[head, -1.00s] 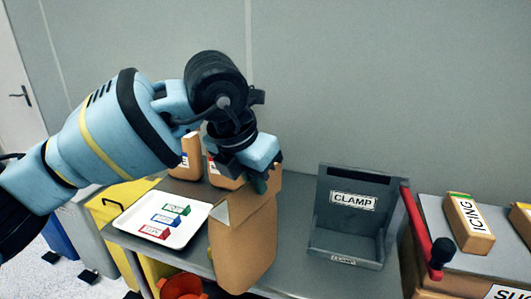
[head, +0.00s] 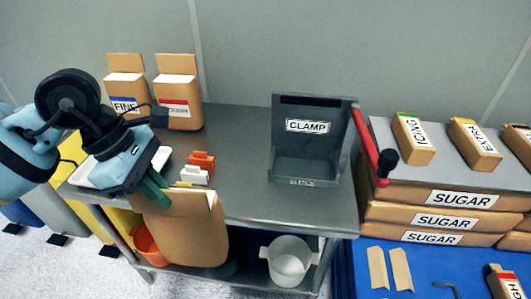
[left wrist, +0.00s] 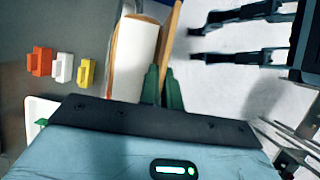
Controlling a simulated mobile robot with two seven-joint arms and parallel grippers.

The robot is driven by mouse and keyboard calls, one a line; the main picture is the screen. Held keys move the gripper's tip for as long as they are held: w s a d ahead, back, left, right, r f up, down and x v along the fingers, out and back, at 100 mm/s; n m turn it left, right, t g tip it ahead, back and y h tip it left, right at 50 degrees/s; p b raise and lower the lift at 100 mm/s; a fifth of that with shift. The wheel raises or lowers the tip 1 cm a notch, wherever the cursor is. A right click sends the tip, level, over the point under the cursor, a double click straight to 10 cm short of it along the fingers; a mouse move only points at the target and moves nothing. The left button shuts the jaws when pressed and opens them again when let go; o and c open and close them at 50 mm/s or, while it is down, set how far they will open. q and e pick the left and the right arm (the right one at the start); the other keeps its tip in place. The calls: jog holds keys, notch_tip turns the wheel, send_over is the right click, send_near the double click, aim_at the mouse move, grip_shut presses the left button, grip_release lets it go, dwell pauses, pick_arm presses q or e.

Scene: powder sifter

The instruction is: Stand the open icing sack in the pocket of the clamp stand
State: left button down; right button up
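The open sack (head: 185,230) is brown, upright and shows no readable label. It hangs at the table's front edge, left of the clamp stand. My left gripper (head: 153,192) is shut on its upper rim; in the left wrist view the green fingertips (left wrist: 161,88) pinch the brown wall. White shows inside the mouth (left wrist: 138,50). The clamp stand (head: 307,127) is a grey bracket labelled CLAMP, with an empty-looking pocket at its foot, at the right of the table.
Two sacks (head: 178,97) stand at the table's back left. Orange and white clips (head: 201,161) lie near the held sack. A red lever (head: 365,140) rises beside the stand. Sugar sacks (head: 460,198) are stacked at right. The table between sack and stand is clear.

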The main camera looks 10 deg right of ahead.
pick_arm(q)
jog(key=s+a+f+m+g+y, duration=0.3)
jog(key=s+a+f+m, duration=0.5)
jog(key=m, duration=0.7)
notch_tip(320, 180, down, 3)
jog(key=shift+s+a+r+y, duration=0.2)
jog(key=shift+s+a+y, duration=0.15)
jog(key=shift+a+y, duration=0.5)
jog(key=shift+a, duration=0.25)
